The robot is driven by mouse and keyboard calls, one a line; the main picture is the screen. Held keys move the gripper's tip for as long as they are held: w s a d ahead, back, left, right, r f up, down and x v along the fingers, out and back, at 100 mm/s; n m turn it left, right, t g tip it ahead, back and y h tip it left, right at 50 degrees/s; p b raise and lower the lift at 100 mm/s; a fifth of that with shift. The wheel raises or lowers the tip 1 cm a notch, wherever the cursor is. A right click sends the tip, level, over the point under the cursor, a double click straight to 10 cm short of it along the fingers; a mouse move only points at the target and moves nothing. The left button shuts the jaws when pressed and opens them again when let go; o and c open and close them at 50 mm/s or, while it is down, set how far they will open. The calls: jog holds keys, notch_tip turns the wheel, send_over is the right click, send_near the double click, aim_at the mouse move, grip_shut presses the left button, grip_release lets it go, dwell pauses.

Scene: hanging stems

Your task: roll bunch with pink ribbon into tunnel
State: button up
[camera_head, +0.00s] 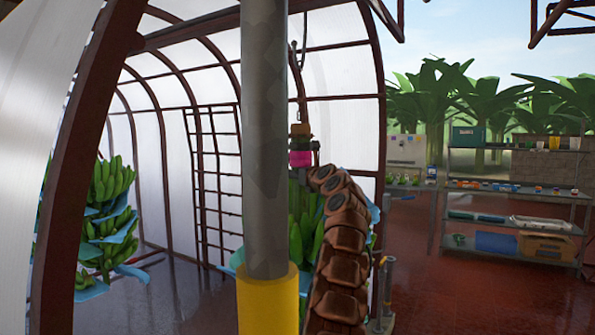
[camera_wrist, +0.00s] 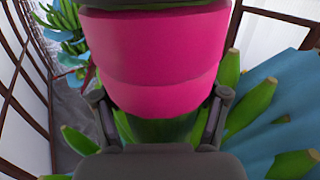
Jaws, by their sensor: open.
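The bunch with the pink ribbon (camera_wrist: 155,60) hangs at the tunnel mouth. Its pink band also shows in the head view (camera_head: 300,158), below a dark hanger on a hook. Green bananas (camera_head: 305,225) and blue sheeting hang below the band, partly hidden by my arm and a post. My gripper (camera_wrist: 160,97) is open, with one finger on each side of the lower pink band. I cannot tell whether the fingers touch it. The tunnel (camera_head: 335,75) is a brown arched frame with pale translucent panels.
A grey post (camera_head: 264,130) with a yellow lower sleeve (camera_head: 268,305) stands in front of the tunnel. Another banana bunch (camera_head: 100,235) with blue sheets hangs at the left. Shelves (camera_head: 510,190) with trays and small items stand at the right. Red floor (camera_head: 450,295) there is clear.

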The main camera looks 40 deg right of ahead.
jog(key=shift+c, duration=0.3)
grip_shut()
dwell(0.6)
